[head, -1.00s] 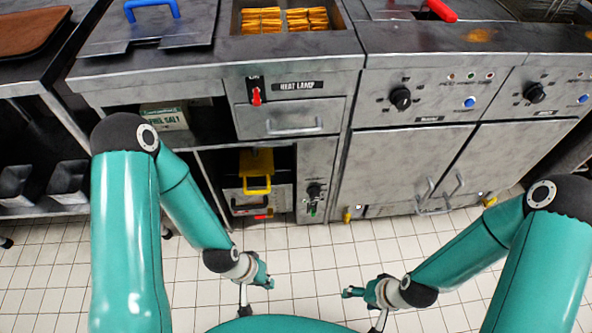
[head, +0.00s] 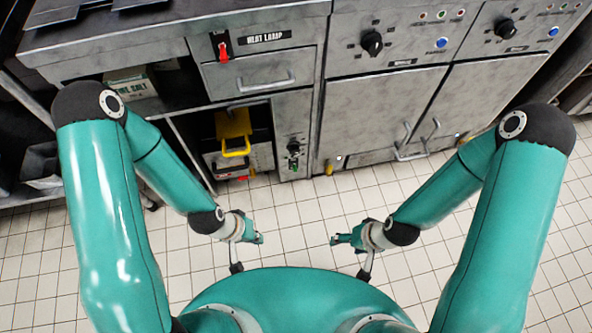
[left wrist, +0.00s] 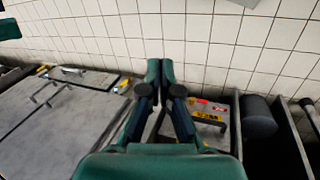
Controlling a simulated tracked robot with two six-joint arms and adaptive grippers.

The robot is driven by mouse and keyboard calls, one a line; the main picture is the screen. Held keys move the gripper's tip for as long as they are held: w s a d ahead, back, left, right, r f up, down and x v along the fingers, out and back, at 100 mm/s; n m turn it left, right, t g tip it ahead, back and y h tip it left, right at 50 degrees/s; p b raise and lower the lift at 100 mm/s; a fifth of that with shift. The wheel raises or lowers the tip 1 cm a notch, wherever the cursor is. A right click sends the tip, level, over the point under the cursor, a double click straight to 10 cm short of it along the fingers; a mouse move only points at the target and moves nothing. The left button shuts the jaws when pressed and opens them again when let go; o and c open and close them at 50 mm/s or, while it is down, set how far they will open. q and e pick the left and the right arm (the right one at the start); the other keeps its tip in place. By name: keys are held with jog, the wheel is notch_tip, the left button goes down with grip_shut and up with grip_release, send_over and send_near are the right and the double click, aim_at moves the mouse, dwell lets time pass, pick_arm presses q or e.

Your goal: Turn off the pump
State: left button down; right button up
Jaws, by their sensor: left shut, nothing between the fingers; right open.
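No label reading pump is legible. A narrow control panel (head: 292,135) in the lower cabinet carries a dark knob (head: 294,148) with a small green part below it; its setting is too small to read. Beside it, a yellow handle (head: 236,148) sits in an open bay, with a red piece low in that bay. My left gripper (head: 259,239) is shut and empty, over the floor in front of the cabinet and apart from it. Its closed fingers (left wrist: 165,72) fill the middle of the left wrist view. My right gripper (head: 335,240) is open and empty, also over the floor.
A red switch (head: 221,49) sits beside the HEAT LAMP label (head: 264,38) above a drawer (head: 262,75). To the right are dark knobs, blue buttons and cabinet doors (head: 386,115) with bar handles. The tiled floor (head: 300,210) between my arms and the cabinets is clear.

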pick_arm(q)
jog(key=w+a+f+t+y+b, duration=0.2)
jog(key=w, duration=0.6)
jog(key=w+a+f+n+t+y+b, duration=0.1)
jog(key=w+a+f+t+y+b, duration=0.15)
jog(key=w, duration=0.65)
jog(key=w+a+f+t+y+b, duration=0.1)
jog(key=w+a+f+t+y, duration=0.15)
jog(key=w, duration=0.55)
jog(key=m+t+b, duration=0.2)
jog(key=t+b, duration=0.1)
jog(key=b, duration=0.7)
send_near(294, 167)
notch_tip(294, 167, up, 2)
jog(key=s+d, duration=0.2)
jog(key=shift+w+r+y, duration=0.15)
jog(key=shift+r+y, duration=0.1)
jog(key=shift+y, duration=0.15)
jog(key=shift+n, duration=0.3)
jog(key=shift+b+x, duration=2.4)
jog(key=shift+x, duration=2.7)
